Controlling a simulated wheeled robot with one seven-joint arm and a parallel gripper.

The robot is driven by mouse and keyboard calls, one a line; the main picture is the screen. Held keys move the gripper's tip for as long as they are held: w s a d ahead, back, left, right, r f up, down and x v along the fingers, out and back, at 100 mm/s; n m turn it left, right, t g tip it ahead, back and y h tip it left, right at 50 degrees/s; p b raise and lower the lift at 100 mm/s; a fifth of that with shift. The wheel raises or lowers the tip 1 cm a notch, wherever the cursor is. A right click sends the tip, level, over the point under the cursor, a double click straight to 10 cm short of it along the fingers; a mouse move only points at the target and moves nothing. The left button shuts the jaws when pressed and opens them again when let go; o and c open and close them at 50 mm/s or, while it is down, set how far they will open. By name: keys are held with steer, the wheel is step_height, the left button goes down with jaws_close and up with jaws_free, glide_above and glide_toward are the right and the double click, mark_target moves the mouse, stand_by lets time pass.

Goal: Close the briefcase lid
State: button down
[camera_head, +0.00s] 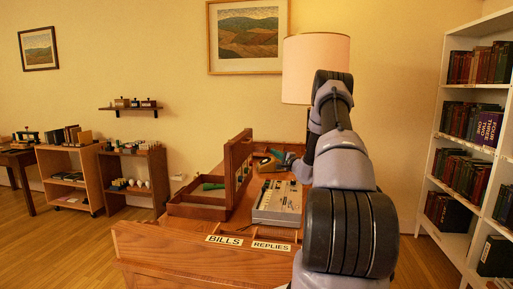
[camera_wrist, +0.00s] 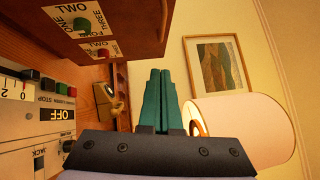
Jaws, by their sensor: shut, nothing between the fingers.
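The briefcase (camera_head: 181,211) is a brown wooden case on the desk, left of centre in the head view. Its lid (camera_head: 238,168) stands about upright along the case's right side, so the case is open.
A pale control box (camera_head: 277,203) with buttons sits on the desk (camera_head: 222,228) right of the lid, below my arm. A small wooden device (camera_head: 265,164) stands behind it. A lamp (camera_head: 316,55) rises at the back. A bookshelf (camera_head: 429,170) stands at the right.

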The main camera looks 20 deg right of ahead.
steer(key=w+a+r, duration=0.2)
steer(key=w+a, duration=0.3)
steer(key=w, duration=0.6)
steer(key=shift+w, duration=0.35)
steer(key=shift+r, duration=0.15)
